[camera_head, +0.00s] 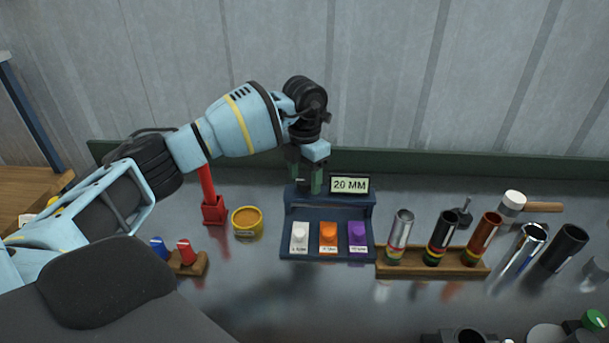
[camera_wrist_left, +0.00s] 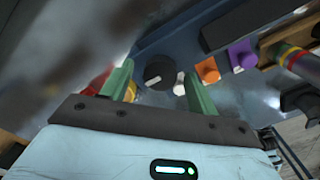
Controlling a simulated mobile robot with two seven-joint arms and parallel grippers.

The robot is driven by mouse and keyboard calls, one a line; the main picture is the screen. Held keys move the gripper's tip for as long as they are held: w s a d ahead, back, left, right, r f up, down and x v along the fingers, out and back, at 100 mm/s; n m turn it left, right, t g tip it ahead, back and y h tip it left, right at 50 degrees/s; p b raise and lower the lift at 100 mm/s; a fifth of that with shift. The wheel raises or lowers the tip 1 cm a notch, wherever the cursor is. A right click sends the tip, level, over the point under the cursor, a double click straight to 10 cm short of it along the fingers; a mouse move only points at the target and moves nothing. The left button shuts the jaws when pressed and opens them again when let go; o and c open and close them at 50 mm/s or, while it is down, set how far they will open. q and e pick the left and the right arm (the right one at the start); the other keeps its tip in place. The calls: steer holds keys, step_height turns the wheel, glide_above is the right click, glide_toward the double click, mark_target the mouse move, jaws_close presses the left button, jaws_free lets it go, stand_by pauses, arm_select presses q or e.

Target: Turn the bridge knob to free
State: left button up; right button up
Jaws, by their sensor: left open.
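The bridge is a dark blue stand (camera_head: 331,202) with a small sign reading "20 MM" (camera_head: 350,185) at its back right. The bridge knob (camera_wrist_left: 159,72) is round and black with a pale pointer line, on the blue top in the left wrist view. In the head view my gripper and wrist hide it. My left gripper (camera_head: 307,182) points down over the stand's back left. In the left wrist view its two green fingers (camera_wrist_left: 158,74) are apart, one on each side of the knob in the picture. I cannot tell whether they touch it. My right gripper is not in view.
A wooden rack (camera_head: 430,265) of tubes is to the right. A red post (camera_head: 212,208) and yellow tin (camera_head: 247,222) stand left. The front middle of the bench is clear.

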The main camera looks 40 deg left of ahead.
arm_select(q)
steer(key=shift+c, duration=0.2)
steer(key=c, duration=0.9)
steer(key=shift+c, duration=0.2)
